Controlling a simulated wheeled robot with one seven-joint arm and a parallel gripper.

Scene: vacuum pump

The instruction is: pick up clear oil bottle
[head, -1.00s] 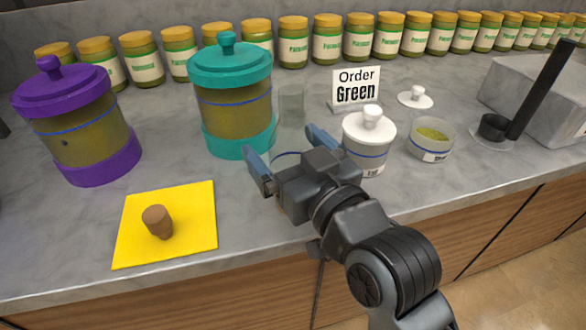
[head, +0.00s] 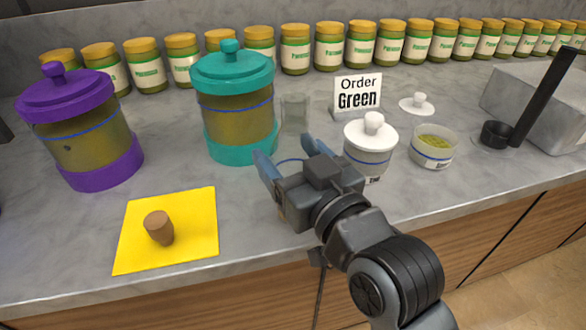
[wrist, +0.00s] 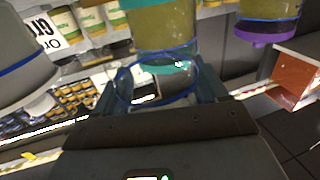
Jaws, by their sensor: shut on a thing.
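The clear oil bottle (wrist: 152,88) is a see-through cylinder with a blue ring near its rim, seen in the wrist view between my fingers. My gripper (wrist: 160,90) is shut on it, one finger on each side. In the head view my gripper (head: 287,155) is over the counter, in front of the teal jar and left of the white-lidded pot. There the bottle is mostly hidden by my fingers and hand; only a bit of its blue ring (head: 290,160) shows. I cannot tell whether its base touches the counter.
The teal jar (head: 240,143) stands close behind left, the white-lidded pot (head: 370,158) close right. A clear glass (head: 295,114) and the order sign (head: 357,95) are behind. A purple jar (head: 104,168) and a yellow mat (head: 190,249) with a cork (head: 159,227) lie left.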

